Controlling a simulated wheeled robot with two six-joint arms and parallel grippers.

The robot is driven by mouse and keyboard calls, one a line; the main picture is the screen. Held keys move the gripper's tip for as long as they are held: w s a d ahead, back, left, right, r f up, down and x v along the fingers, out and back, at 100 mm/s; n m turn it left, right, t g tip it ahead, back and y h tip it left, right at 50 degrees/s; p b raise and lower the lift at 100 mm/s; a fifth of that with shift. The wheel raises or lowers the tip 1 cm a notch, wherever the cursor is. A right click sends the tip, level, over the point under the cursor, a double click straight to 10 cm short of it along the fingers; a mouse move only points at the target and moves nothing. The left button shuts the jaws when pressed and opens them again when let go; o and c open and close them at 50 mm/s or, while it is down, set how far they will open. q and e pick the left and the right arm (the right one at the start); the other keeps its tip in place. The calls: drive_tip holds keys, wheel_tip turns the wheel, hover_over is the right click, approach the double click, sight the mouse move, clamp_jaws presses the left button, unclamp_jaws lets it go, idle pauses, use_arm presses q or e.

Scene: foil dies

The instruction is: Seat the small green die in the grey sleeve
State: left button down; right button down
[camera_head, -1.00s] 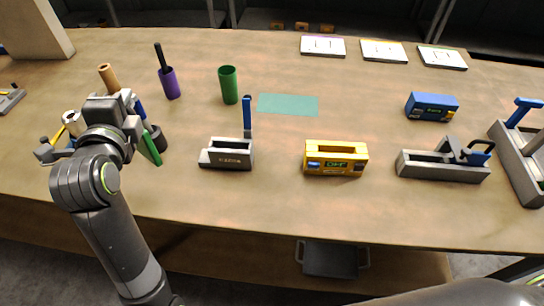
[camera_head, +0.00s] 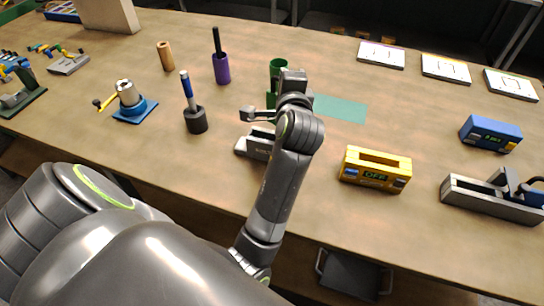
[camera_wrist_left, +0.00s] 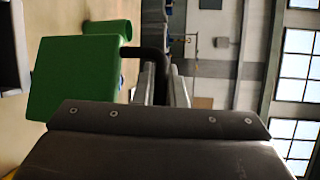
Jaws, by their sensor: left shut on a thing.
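The small green die (camera_wrist_left: 75,78) is a flat green block on a black bent shank (camera_wrist_left: 155,60). My left gripper (camera_wrist_left: 163,85) is shut on that shank and holds the die to the left of its fingers in the wrist view. In the head view my left gripper (camera_head: 291,85) is over the middle of the table, beside the green cup; the die is hard to make out there. The grey sleeve appears to be the slotted grey block (camera_head: 251,146), partly hidden behind my arm. A grey edge (camera_wrist_left: 12,45) shows in the wrist view. My right gripper is not in view.
The green cup (camera_head: 278,66) stands close behind the gripper. A purple cup (camera_head: 221,69) and a dark pot with a blue handle (camera_head: 196,120) stand left. A yellow box (camera_head: 376,169) lies right of my arm. A teal mat (camera_head: 341,108) lies bare behind.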

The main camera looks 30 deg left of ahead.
sight(270, 92)
use_arm(q)
drive_tip(key=shift+s+a+f+n+g+y+b, duration=0.1)
drive_tip(key=shift+a+f+n+g+y+b, duration=0.2)
drive_tip(key=shift+a+n+g+y, duration=0.3)
drive_tip(key=shift+s+a+f+n+g+y+b, duration=0.1)
drive_tip(key=shift+a+f+n+g+y+b, duration=0.15)
drive_tip(key=shift+a+n+g+y, duration=0.35)
drive_tip(key=shift+s+a+f+n+g+y, duration=0.1)
drive_tip(key=shift+a+n+g+y, duration=0.2)
drive_tip(key=shift+n+g, duration=0.15)
drive_tip(key=shift+s+a+n+g+y, duration=0.15)
drive_tip(key=shift+n+g+y, duration=0.2)
drive_tip(key=shift+g, duration=0.2)
wheel_tip(270, 92, down, 10)
drive_tip(key=shift+s+a, duration=0.1)
drive_tip(key=shift+f, duration=0.1)
drive_tip(key=c, duration=1.5)
unclamp_jaws()
